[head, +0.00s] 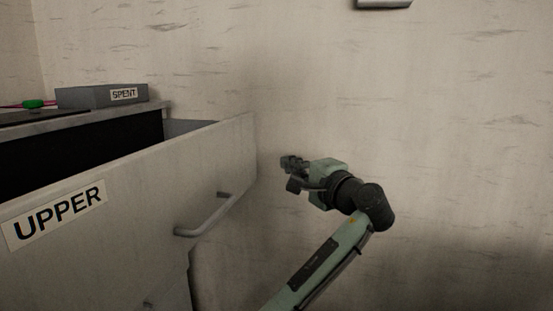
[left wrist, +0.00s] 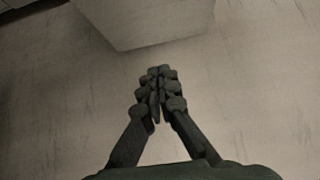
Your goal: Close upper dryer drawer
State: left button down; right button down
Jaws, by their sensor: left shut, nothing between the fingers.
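The upper dryer drawer (head: 150,185) stands pulled out at the left of the head view. Its pale front carries an UPPER label (head: 55,215) and a grey bar handle (head: 215,216). My left gripper (head: 289,165) is to the right of the drawer front, apart from it and from the handle. In the left wrist view the fingers of this gripper (left wrist: 159,74) are shut with nothing between them. A pale box-like corner, perhaps the drawer's, shows beyond the fingertips there. My right gripper is out of view.
A grey box labelled SPENT (head: 102,96) sits on the dryer top (head: 85,120), with a green and pink item (head: 33,104) beside it. Another handle (head: 148,305) shows partly below. A plain wall stands behind; the space right of my left arm looks clear.

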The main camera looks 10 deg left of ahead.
aim_at(252, 150)
pick_arm(q)
jog(key=x, duration=0.3)
jog(key=s+a+x, duration=0.1)
jog(key=x, duration=0.7)
jog(key=shift+s+a+r, duration=0.1)
jog(key=shift+s+a, duration=0.1)
jog(key=shift+a, duration=0.65)
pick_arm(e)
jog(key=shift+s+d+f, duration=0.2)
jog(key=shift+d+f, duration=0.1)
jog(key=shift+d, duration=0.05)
